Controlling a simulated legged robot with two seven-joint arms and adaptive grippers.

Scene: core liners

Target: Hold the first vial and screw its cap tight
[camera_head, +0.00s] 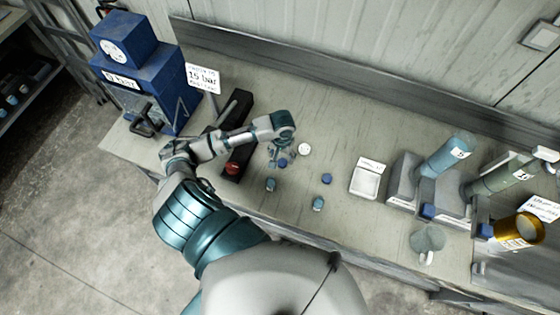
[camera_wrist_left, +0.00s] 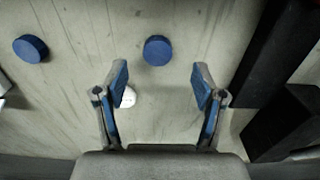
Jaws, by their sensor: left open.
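Two small vials stand on the bench in the head view, one (camera_head: 270,184) near my left gripper and one (camera_head: 318,203) further right; which is the first is unclear. One blue cap (camera_head: 282,162) lies beside my left gripper (camera_head: 276,155) and another (camera_head: 326,179) lies to the right. The left wrist view shows two blue round caps, one (camera_wrist_left: 157,50) ahead between the fingers and one (camera_wrist_left: 30,48) to the left. My left gripper (camera_wrist_left: 160,82) is open and empty above the bench, not touching a vial or cap. My right gripper is out of view.
A white disc (camera_head: 305,149) lies beside the left gripper. A black rail with a red end (camera_head: 233,167) and a blue press (camera_head: 145,75) stand left. A white tray (camera_head: 365,181) and cylinder stands (camera_head: 404,180) are right. Bench between is mostly clear.

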